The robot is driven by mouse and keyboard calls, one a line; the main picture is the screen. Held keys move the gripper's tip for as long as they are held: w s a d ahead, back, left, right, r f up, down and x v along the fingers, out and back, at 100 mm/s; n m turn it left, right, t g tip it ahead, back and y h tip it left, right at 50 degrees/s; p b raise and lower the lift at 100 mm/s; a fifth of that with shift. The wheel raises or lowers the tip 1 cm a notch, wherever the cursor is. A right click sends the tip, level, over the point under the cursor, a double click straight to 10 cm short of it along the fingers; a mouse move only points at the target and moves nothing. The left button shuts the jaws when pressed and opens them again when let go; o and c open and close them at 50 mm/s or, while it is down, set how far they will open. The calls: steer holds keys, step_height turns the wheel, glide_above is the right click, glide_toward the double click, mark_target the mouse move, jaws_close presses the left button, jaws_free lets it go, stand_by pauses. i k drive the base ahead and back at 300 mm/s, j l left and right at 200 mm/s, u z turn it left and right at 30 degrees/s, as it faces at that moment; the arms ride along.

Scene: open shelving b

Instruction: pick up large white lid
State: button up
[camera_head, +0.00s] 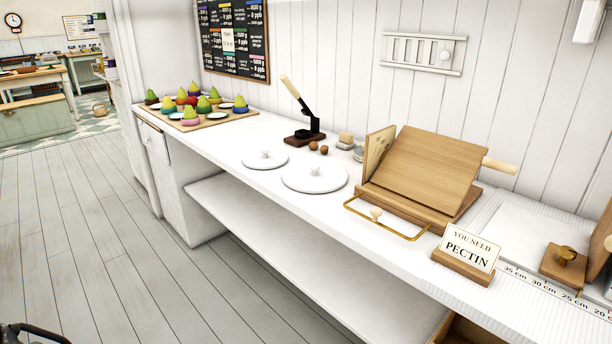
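The large white lid (314,178) lies flat on the white counter, its round knob facing up. A smaller white lid (264,160) with a similar knob lies to its left and a little farther back, apart from it. Nothing covers either lid. A dark curved piece (32,334) at the bottom left corner looks like part of my gripper or arm. It is mostly cut off, far from the lids, and its fingers cannot be made out.
A wooden stand (419,172) with a brass rail is close to the right of the large lid. A black lever tool (306,126) and small brown balls are behind. A board (203,119) with colourful pear shapes is far left. The floor (120,250) in front is clear.

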mark_target(315, 177)
steer(key=k+l+z, duration=0.1)
steer(key=z, duration=2.4)
steer(key=k+j+u, duration=0.2)
steer(key=j, duration=0.3)
steer(key=j+u, duration=0.25)
steer(key=j, duration=0.25)
steer(key=i, duration=0.05)
